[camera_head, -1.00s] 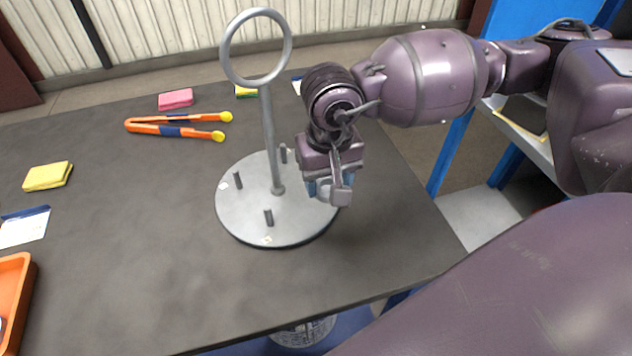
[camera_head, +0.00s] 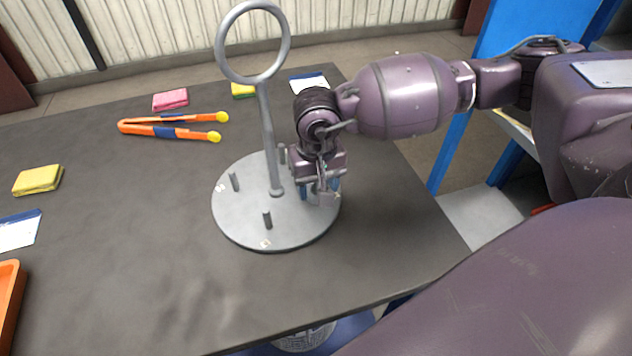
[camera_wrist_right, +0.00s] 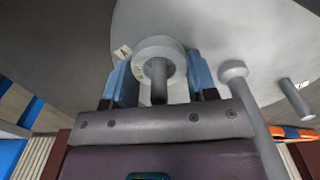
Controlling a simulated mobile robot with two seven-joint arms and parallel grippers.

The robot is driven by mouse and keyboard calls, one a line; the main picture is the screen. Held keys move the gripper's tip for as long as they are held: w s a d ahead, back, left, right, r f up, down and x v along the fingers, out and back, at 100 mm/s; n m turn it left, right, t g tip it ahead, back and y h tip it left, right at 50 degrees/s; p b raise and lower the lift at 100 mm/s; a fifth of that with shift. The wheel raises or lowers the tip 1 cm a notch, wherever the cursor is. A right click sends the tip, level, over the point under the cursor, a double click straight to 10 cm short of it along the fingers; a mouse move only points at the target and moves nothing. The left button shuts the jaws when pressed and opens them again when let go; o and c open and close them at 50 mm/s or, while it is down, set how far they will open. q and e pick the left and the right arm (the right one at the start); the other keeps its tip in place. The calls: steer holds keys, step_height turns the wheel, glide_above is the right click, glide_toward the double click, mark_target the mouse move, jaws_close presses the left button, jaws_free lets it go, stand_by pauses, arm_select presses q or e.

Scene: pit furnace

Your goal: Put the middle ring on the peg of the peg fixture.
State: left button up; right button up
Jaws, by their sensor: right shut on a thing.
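The peg fixture (camera_head: 245,215) is a round grey plate with short upright pegs and a tall central post topped by a large loop. My right gripper (camera_head: 319,190) points down over the plate's right side. In the right wrist view its blue fingers (camera_wrist_right: 160,78) are shut on a thick grey ring (camera_wrist_right: 142,52) from both sides. A grey peg (camera_wrist_right: 158,88) shows through the ring's hole, so the ring is around this peg. Whether the ring rests on the plate is hard to tell. In the head view the gripper mostly hides the ring. My left gripper is not in view.
The central post (camera_head: 269,140) stands close left of my right gripper; other pegs (camera_head: 267,219) stand on the plate. Orange tongs (camera_head: 170,131), a pink sponge (camera_head: 170,99), a yellow sponge (camera_head: 38,180) and an orange tray (camera_head: 8,300) lie farther left. The table front is clear.

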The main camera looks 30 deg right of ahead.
steer(key=shift+r, duration=0.15)
steer(key=shift+f, duration=0.2)
steer(key=o, duration=1)
steer(key=shift+r, duration=0.15)
